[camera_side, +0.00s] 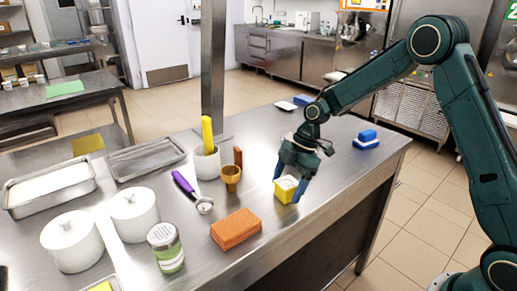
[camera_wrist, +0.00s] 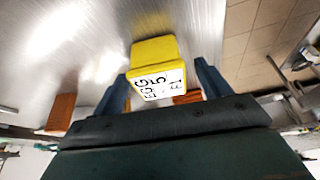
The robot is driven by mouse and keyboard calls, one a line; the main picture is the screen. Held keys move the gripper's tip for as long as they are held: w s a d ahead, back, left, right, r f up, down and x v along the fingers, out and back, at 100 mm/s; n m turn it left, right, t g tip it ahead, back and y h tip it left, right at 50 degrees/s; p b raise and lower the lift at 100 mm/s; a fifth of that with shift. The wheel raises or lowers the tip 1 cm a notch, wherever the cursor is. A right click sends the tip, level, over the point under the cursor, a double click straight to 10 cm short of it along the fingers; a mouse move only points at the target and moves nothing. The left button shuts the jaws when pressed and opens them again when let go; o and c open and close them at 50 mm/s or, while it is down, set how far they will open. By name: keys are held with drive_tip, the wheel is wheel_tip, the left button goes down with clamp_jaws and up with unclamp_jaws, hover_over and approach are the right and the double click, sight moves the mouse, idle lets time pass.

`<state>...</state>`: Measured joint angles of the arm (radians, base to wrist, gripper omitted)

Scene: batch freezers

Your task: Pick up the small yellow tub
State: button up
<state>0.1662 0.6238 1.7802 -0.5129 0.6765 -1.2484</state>
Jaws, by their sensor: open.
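The small yellow tub (camera_side: 283,195) stands on the steel bench near its right side, with a white top. In the wrist view the yellow tub (camera_wrist: 154,50) shows a white label with black print. My gripper (camera_side: 289,187) is low over the bench, pointing down at the tub, and partly covers it. In the wrist view my gripper (camera_wrist: 163,70) has its two fingers apart, one on each side of the tub. A gap shows at both fingers, wider on the right. Whether the fingers touch the tub lower down cannot be told.
An orange block (camera_side: 236,229) lies in front of the tub. A brown cup (camera_side: 231,178) and a white crock (camera_side: 207,163) with a yellow handle stand to its left. A purple-handled scoop (camera_side: 190,190) lies nearby. A blue-and-white brush (camera_side: 367,139) is at right. Bench space between is clear.

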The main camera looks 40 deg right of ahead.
sight(287, 182)
drive_tip(key=shift+f, duration=0.2)
drive_tip(key=shift+c, duration=0.5)
drive_tip(key=c, duration=1)
drive_tip(key=shift+r, duration=0.15)
wheel_tip(287, 182, up, 20)
idle(0.5)
